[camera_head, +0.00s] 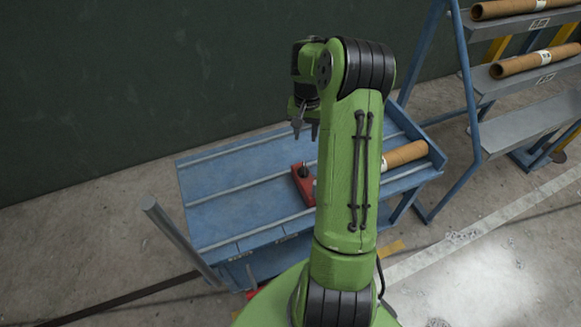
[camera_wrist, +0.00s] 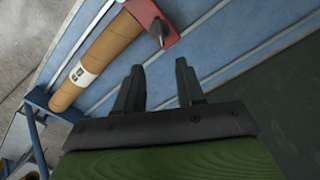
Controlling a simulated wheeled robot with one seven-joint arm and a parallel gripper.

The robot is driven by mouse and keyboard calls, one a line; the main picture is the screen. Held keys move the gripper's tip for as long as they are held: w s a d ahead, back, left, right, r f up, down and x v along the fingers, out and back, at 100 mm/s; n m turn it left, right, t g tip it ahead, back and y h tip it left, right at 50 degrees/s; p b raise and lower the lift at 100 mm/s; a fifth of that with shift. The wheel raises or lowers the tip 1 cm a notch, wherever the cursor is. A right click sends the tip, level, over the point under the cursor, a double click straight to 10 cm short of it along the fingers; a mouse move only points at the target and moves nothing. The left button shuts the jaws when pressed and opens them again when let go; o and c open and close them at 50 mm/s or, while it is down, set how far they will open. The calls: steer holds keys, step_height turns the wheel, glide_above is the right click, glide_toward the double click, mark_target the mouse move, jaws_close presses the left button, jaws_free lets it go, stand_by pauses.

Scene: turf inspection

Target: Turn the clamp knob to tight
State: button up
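A red clamp (camera_head: 303,184) sits on the blue bench (camera_head: 222,192), with a small dark knob (camera_head: 304,171) on top. In the wrist view the red clamp (camera_wrist: 152,22) is at the top edge, and its dark knob (camera_wrist: 158,30) shows as a pointed shape. A brown tube with a white label (camera_wrist: 100,58) runs from the clamp to the bench's end; my arm hides part of it in the head view. My gripper (camera_head: 306,134) is above the bench, apart from the clamp. Its two fingers (camera_wrist: 158,80) are spread with nothing between them.
A blue rack (camera_head: 510,75) with more brown tubes stands at the right. A grey post (camera_head: 180,243) rises at the bench's front left corner. A dark green wall (camera_head: 130,90) is behind the bench. The bench's left part is clear.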

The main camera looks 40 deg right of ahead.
mark_target(304, 167)
step_height(304, 167, down, 15)
steer(key=b, duration=0.4)
steer(key=shift+s+f, duration=0.1)
steer(key=shift+f, duration=0.1)
jaws_close()
